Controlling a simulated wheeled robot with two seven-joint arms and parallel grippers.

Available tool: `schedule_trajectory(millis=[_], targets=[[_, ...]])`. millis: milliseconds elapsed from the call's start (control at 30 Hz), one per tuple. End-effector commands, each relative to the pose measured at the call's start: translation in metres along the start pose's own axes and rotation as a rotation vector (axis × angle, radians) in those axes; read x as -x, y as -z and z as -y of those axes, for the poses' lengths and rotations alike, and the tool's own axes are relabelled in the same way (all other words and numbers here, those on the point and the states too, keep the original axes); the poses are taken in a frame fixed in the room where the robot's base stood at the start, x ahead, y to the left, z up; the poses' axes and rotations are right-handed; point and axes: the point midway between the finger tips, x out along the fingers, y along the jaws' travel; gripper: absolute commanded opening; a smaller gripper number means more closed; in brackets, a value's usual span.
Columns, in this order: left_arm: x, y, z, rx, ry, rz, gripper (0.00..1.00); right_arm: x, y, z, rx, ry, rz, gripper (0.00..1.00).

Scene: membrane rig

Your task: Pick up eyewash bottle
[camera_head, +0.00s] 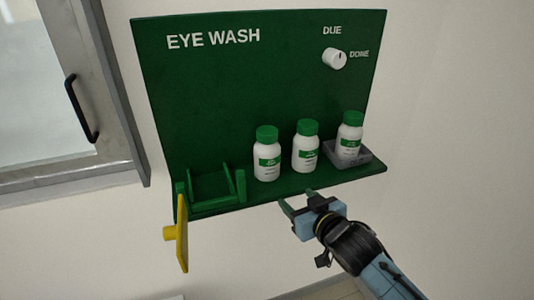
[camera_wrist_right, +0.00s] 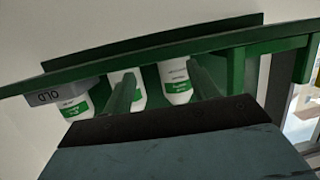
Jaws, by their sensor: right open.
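Three white eyewash bottles with green caps and green labels stand upright on the green shelf (camera_head: 220,203) in the head view: a left one (camera_head: 267,158), a middle one (camera_head: 305,150), and a right one (camera_head: 349,137) in a grey tray (camera_head: 360,159). My right gripper (camera_head: 298,199) is open and empty, just in front of the shelf edge, below the left and middle bottles. The wrist view shows its fingers (camera_wrist_right: 160,88) apart, with one bottle (camera_wrist_right: 176,83) seen between them and another (camera_wrist_right: 137,88) partly hidden behind a finger. My left gripper is not in view.
The green eye wash board has a white knob (camera_head: 334,58) by the words DUE and DONE. A green holder (camera_head: 212,184) with a yellow flap (camera_head: 182,232) is at the shelf's left end. The grey tray reads OLD (camera_wrist_right: 48,97) in the wrist view.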

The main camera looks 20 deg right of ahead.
Motion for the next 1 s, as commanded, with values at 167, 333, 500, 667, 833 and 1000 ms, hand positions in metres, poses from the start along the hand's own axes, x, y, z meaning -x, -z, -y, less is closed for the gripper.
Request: schedule_trajectory(millis=[167, 333, 500, 667, 833, 1000], targets=[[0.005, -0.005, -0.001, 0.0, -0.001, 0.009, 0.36, 0.004, 0.091, 0.007, 0.002, 0.071, -0.232, 0.59], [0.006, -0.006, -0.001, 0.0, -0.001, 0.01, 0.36, -0.005, 0.114, 0.011, -0.003, 0.091, -0.281, 0.59], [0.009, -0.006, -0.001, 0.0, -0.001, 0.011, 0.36, -0.036, 0.122, 0.013, -0.004, 0.091, -0.281, 0.59], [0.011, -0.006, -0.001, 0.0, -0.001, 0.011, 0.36, -0.06, 0.128, 0.015, -0.004, 0.091, -0.279, 0.59], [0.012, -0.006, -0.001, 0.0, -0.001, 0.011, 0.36, -0.071, 0.131, 0.017, -0.003, 0.091, -0.278, 0.59], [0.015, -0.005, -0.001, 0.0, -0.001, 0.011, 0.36, -0.083, 0.136, 0.017, -0.003, 0.09, -0.278, 0.59]])
